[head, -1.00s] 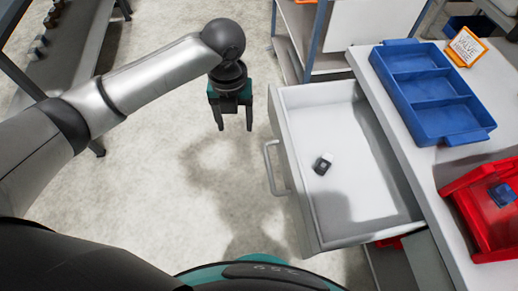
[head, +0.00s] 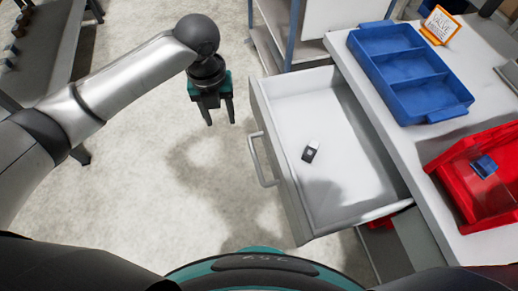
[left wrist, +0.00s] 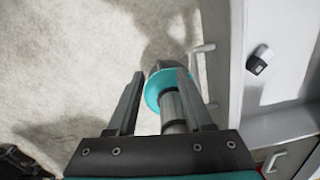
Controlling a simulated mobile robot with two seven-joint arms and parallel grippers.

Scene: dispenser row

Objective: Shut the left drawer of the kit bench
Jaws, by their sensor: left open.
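The drawer (head: 345,190) of the white kit bench (head: 405,165) is pulled well out to the left in the head view. A small dark and white item (head: 311,151) lies inside it. Its bar handle (head: 259,160) is on the front panel and also shows in the left wrist view (left wrist: 203,50). My left gripper (head: 220,117) is open and empty, above the floor to the left of the drawer front, apart from the handle. In the left wrist view its two fingers (left wrist: 160,92) are spread. My right gripper is not in view.
A blue divided tray (head: 432,116) and a red bin (head: 440,173) stand on the bench top, with an orange-framed sign (head: 440,24) behind. A shelf rack (head: 275,40) stands beyond the drawer. The floor left of the drawer is clear.

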